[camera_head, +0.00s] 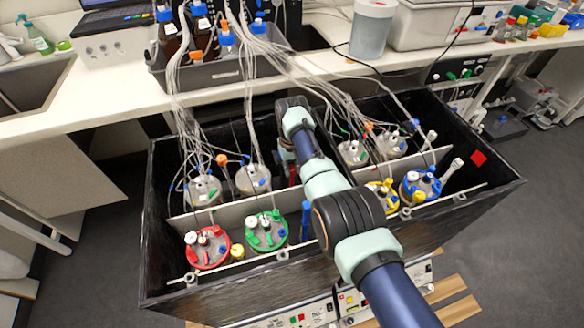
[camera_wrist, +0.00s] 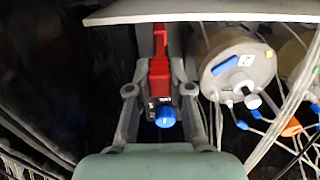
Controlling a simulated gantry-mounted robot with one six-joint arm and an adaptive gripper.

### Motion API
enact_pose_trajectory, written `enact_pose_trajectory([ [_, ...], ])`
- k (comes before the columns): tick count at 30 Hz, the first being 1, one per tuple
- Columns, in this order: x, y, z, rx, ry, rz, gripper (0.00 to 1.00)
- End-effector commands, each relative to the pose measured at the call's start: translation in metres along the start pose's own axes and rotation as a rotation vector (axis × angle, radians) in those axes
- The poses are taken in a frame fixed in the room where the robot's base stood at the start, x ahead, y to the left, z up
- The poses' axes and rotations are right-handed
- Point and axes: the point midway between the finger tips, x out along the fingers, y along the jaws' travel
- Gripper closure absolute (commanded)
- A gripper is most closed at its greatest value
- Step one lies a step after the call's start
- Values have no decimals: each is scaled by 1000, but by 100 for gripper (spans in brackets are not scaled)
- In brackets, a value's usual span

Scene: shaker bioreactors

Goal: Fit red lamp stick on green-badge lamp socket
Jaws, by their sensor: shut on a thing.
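My gripper (camera_wrist: 159,88) is shut on the red lamp stick (camera_wrist: 159,70), which lies between its two fingers and has a blue knob at its near end. In the head view a narrow part of the red lamp stick (camera_head: 292,174) shows below my gripper (camera_head: 287,156), in the middle of the black box; my arm hides much of that area. A vessel with a green lid (camera_head: 266,231) stands in the front row, left of my arm. I cannot make out a green badge or tell which fitting is the green-badge lamp socket.
The black box (camera_head: 150,225) holds several lidded vessels, split by a pale divider (camera_head: 180,219). A red-lidded vessel (camera_head: 208,247) stands front left, a blue stick (camera_head: 306,222) beside my arm. Tubes hang from the bench behind. A grey-lidded vessel (camera_wrist: 240,68) is close right of my gripper.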

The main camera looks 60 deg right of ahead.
Motion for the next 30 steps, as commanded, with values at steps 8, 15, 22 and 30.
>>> enact_pose_trajectory([
  [8, 4, 0, 0, 0, 0, 0, 100],
  [15, 3, 0, 0, 0, 0, 0, 52],
  [22, 3, 0, 0, 0, 0, 0, 51],
  [30, -25, 0, -1, 0, 5, 0, 51],
])
